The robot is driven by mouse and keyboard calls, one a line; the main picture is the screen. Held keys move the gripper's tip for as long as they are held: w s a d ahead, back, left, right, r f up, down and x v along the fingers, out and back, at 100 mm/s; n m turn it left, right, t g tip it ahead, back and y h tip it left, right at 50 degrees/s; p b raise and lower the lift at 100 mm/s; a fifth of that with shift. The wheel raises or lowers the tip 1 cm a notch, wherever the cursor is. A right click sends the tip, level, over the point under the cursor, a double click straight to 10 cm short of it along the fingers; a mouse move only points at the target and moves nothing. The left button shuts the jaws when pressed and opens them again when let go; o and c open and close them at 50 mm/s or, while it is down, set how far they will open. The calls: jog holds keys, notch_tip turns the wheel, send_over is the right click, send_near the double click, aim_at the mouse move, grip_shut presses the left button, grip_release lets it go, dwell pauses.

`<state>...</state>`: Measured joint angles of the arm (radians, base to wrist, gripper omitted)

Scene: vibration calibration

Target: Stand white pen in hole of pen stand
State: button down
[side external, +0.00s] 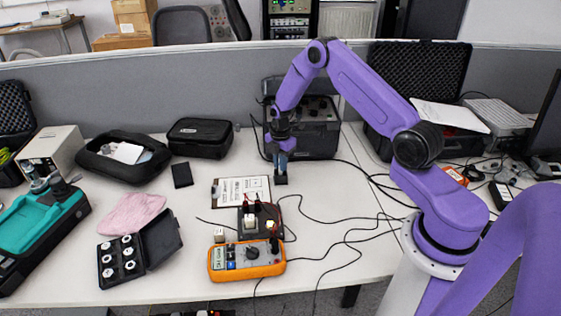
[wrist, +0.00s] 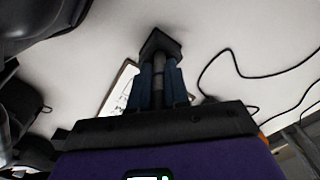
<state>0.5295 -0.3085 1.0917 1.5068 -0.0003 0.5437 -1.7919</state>
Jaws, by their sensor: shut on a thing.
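My gripper (side external: 281,160) points down over the black pen stand (side external: 281,180), which sits on the white table to the right of the clipboard. In the wrist view my gripper (wrist: 159,66) has its two blue fingers shut on a slim shaft, the pen (wrist: 159,84), which looks grey in the shade. The pen's far end meets the pen stand (wrist: 160,41) in that view. Whether its tip is in the hole or only over it I cannot tell. In the side view the fingers hide the pen.
A clipboard (side external: 241,191) lies left of the pen stand. An orange multimeter (side external: 247,260) and a small black device with plugs (side external: 259,221) stand nearer the front. A large dark instrument (side external: 302,127) is close behind my gripper. Cables cross the table to the right.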

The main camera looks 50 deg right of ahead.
jog(key=shift+f, duration=0.5)
dwell(0.3)
jog(key=c, duration=0.6)
grip_release()
jog(key=shift+r, duration=0.1)
jog(key=shift+r, duration=3.9)
